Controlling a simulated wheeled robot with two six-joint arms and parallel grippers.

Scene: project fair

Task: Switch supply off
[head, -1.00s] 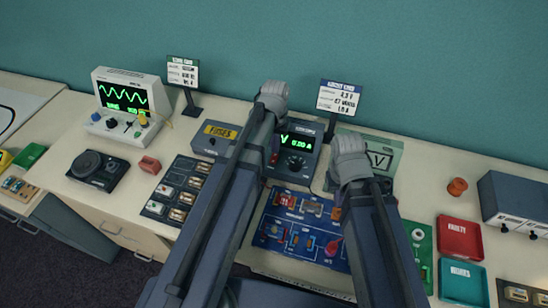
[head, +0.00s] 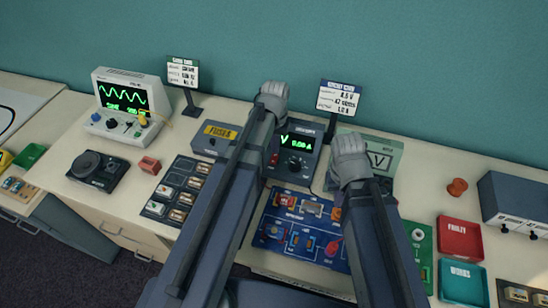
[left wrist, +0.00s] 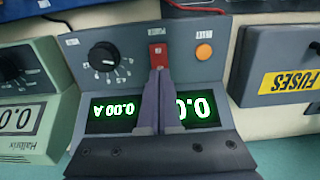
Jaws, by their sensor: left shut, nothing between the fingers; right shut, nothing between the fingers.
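The power supply (head: 303,158) is a dark grey box at the middle back with a lit green display (left wrist: 115,110) reading 0.00 A. The voltage part is partly hidden by my fingers. Its red rocker switch (left wrist: 158,50) sits between a black knob (left wrist: 103,56) and an orange button (left wrist: 204,52). My left gripper (left wrist: 159,72) is shut and empty, its tips at the switch's near edge in the left wrist view; I cannot tell if they touch it. In the head view my left arm hides these fingers. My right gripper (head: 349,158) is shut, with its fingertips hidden.
The fuse box (head: 212,138) stands left of the supply and the pale meter (head: 383,158) right of it. A blue circuit board (head: 300,228) lies in front. An oscilloscope (head: 125,103) is at left; red (head: 460,238) and teal (head: 462,280) trays are at right.

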